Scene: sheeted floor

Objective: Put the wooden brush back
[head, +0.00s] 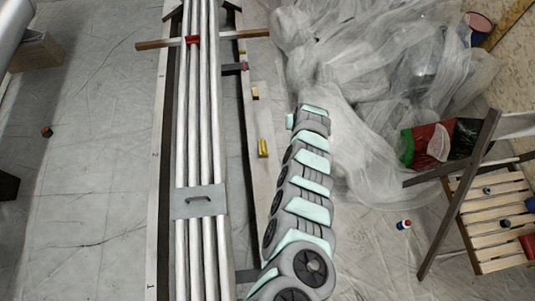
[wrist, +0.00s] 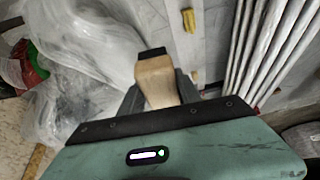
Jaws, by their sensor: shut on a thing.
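The wooden brush (wrist: 155,82), with a pale wooden body and a black end, is in my gripper (wrist: 158,92) in the wrist view. The two dark fingers are shut on its sides, and its black end points to the top of the picture. The lower part of the brush is hidden behind the gripper's teal housing. In the head view my arm reaches away up the middle, and its fingers are hidden. What the brush hangs above, and how high, I cannot tell.
Long metal pipes (head: 208,130) lie in a rack left of my arm. A yellow block (head: 262,147) is beside the rack and also shows in the wrist view (wrist: 193,20). Crumpled clear plastic sheeting (head: 370,60) and a slatted wooden chair (head: 490,215) are on the right. Floor at left is mostly clear.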

